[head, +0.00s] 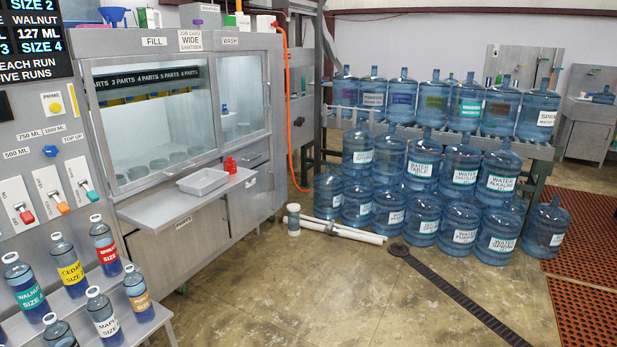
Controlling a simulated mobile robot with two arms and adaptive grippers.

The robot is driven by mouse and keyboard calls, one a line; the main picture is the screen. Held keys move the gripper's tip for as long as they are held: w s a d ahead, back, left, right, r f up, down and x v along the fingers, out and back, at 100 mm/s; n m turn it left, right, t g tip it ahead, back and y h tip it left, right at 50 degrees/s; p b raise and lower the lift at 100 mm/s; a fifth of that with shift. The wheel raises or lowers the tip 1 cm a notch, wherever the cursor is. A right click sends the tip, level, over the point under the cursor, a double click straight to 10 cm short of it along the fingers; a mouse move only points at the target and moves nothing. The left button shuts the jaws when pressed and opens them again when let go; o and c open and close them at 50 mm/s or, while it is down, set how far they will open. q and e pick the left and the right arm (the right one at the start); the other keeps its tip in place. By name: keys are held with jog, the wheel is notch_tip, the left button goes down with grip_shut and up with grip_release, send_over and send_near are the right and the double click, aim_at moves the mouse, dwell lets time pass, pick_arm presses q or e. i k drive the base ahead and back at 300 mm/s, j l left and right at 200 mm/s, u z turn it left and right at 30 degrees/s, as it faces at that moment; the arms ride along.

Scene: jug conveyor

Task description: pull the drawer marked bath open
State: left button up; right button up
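The drawer marked bath cannot be picked out for sure, since the small labels on the lower front are too small to read. Below the window marked WASH, the grey cabinet (262,215) has a narrow front panel (256,160) with a dark line that may be a handle or gap. A small white label (250,182) sits just under it. Another label (183,222) is on the lower panel under the shelf. These fronts look closed. Neither of my grippers is in view.
A white tray (203,181) and a red bottle (230,165) stand on the cabinet's projecting shelf (150,208). Labelled bottles (77,268) stand at lower left. Blue water jugs (461,166), white pipes (340,232) and a dark strip (460,298) lie right. Floor (300,290) is clear in front.

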aim_at(246, 157)
jog(key=i, duration=2.75)
